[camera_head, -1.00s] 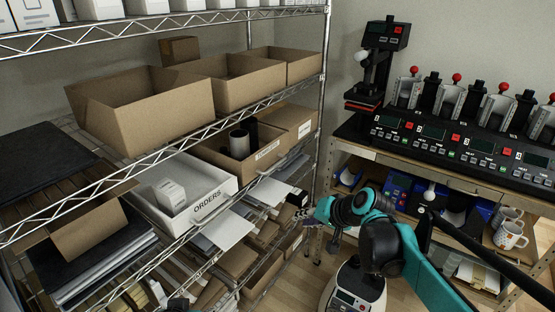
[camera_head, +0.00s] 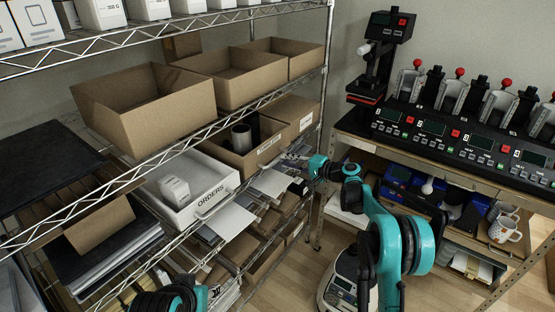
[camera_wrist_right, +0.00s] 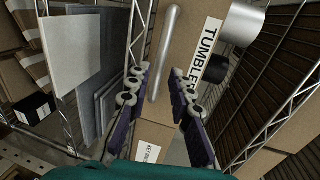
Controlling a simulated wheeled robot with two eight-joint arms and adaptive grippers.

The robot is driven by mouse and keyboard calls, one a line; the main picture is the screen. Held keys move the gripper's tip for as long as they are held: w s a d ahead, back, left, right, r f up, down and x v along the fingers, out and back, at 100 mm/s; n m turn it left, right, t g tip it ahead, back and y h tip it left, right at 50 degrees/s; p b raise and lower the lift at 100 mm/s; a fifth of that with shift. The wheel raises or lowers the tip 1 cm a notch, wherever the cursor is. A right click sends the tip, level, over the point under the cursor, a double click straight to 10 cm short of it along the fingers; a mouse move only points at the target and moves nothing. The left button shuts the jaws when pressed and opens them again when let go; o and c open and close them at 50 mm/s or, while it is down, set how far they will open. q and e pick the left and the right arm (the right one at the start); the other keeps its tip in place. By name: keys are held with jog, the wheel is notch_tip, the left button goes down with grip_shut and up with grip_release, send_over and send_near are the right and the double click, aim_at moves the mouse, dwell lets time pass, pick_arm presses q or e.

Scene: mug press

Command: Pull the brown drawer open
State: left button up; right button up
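The brown drawer (camera_head: 240,160) is an open-topped cardboard-coloured box on the middle shelf. A grey cylinder (camera_head: 241,138) and a dark one stand in it. In the right wrist view its front (camera_wrist_right: 194,22) carries a TUMBLERS label (camera_wrist_right: 205,50) and a silver bar handle (camera_wrist_right: 165,50). My right gripper (camera_head: 294,162) is in front of the shelf, right of the drawer. In the wrist view the right gripper (camera_wrist_right: 160,78) is open, with the handle showing between its fingers; contact cannot be told. Only part of my left arm shows at the bottom edge; its gripper is not visible.
A white ORDERS tray (camera_head: 205,211) stands left of the drawer, and a closed carton (camera_head: 292,112) right of it. Open boxes (camera_head: 235,88) are on the shelf above, papers (camera_head: 230,222) below. Wire shelf rails and a post (camera_head: 325,90) are close to my right arm.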

aim_at(277, 159)
jog(key=b+x, duration=0.1)
jog(key=x, duration=0.4)
jog(key=shift+w+a+f, duration=0.1)
jog(key=shift+w+a, duration=0.1)
jog(key=shift+a, duration=0.1)
grip_shut()
